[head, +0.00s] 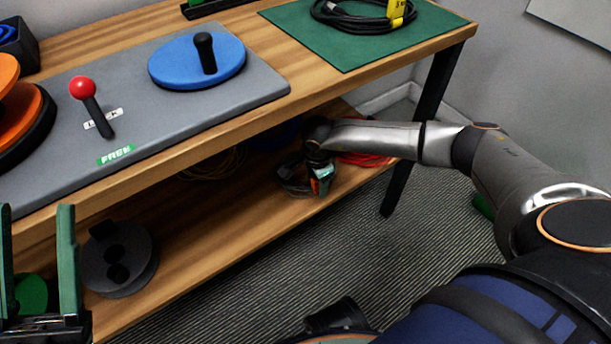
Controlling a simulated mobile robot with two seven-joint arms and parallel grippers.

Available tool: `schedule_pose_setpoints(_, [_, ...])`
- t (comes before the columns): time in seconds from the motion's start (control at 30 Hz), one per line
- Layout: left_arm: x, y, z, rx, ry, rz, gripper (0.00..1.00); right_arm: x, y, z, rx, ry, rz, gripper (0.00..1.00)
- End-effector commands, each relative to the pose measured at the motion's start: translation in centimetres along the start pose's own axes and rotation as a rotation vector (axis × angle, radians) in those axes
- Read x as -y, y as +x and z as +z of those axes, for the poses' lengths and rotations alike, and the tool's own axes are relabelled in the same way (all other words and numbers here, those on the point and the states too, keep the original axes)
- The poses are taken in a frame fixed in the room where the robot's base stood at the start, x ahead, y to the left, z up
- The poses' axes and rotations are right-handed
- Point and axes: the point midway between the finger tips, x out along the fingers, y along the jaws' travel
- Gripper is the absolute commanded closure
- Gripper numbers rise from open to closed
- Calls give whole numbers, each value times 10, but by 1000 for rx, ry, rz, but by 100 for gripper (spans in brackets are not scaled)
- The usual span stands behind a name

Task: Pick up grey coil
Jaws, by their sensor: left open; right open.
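My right gripper (300,183) reaches in under the tabletop, low over the lower wooden shelf, with its arm coming from the right. Its jaws are open, but they are small and dark here. A dark grey rounded shape shows around its fingertips; I cannot tell whether it is the grey coil or part of the gripper. No grey coil can be made out clearly elsewhere. My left gripper (36,225) is open and empty at the lower left, its two green fingers upright and apart, in front of the bench.
The lower shelf (215,248) also holds a yellow coil (212,163), a red coil (368,159) and a dark spool (120,262). The tabletop edge (190,148) overhangs them. A black coil (350,20) lies on a green mat (350,52). A table leg (399,188) stands right.

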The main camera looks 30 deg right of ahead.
Motion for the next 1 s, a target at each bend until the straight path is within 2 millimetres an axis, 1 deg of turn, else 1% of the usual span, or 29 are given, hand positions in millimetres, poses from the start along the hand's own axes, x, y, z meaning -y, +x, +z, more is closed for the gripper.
schedule_pose_setpoints(0.03, [-2, -3, 4, 2, 1, 1, 50, 0, 7, 1, 0, -1, 0, 35])
schedule_pose_setpoints(0.1, [-2, -3, 4, 3, 2, 1, 50, 0, 9, 0, 0, -1, 0, 35])
schedule_pose_setpoints(0.33, [-2, -3, 3, 3, 2, 2, 50, 0, 9, 0, 1, 0, 0, 35])
schedule_pose_setpoints(0.9, [-2, -3, 3, 3, 1, 1, 50, 0, 9, 0, 1, 0, 0, 99])
schedule_pose_setpoints(1.0, [-2, -3, 3, 4, 1, 1, 50, 0, 9, 0, 1, 1, 0, 100])
